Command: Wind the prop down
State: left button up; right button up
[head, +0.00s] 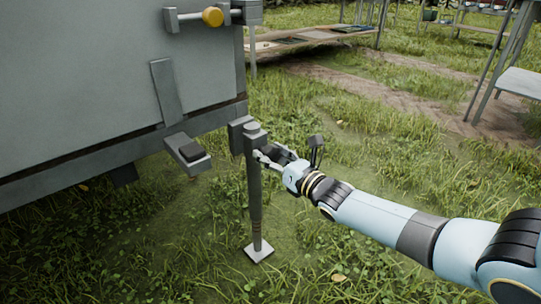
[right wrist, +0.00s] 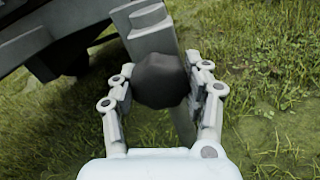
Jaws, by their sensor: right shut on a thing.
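The prop (head: 254,185) is a grey upright post at the near corner of a large grey trailer body (head: 80,80). Its square pale foot plate (head: 259,251) is at the grass, but I cannot tell whether it bears on the ground. My right gripper (head: 264,156) is at the upper part of the post, on its right side. In the right wrist view, a dark rounded crank knob (right wrist: 160,78) sits between the two fingers of my right gripper, which is shut on it. The crank's arm is hidden. My left gripper is out of view.
A yellow knob (head: 212,17) on a bar is at the trailer's upper corner. A grey step-like bracket (head: 188,152) sticks out left of the post. Wooden boards (head: 310,38) and metal-legged tables (head: 520,82) stand farther back. Open grass lies around the post.

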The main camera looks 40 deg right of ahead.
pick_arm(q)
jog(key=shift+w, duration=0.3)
pick_arm(e)
jog(key=shift+f+n, duration=0.1)
jog(key=shift+n, duration=0.2)
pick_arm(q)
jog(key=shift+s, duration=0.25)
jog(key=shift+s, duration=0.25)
pick_arm(e)
jog(key=o, duration=1.2)
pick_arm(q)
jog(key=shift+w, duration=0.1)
pick_arm(e)
jog(key=shift+s, duration=0.15)
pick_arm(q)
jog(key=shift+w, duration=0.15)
pick_arm(e)
jog(key=s, duration=0.7)
jog(key=s+d, duration=0.1)
jog(key=s, duration=0.3)
jog(key=shift+s, duration=0.35)
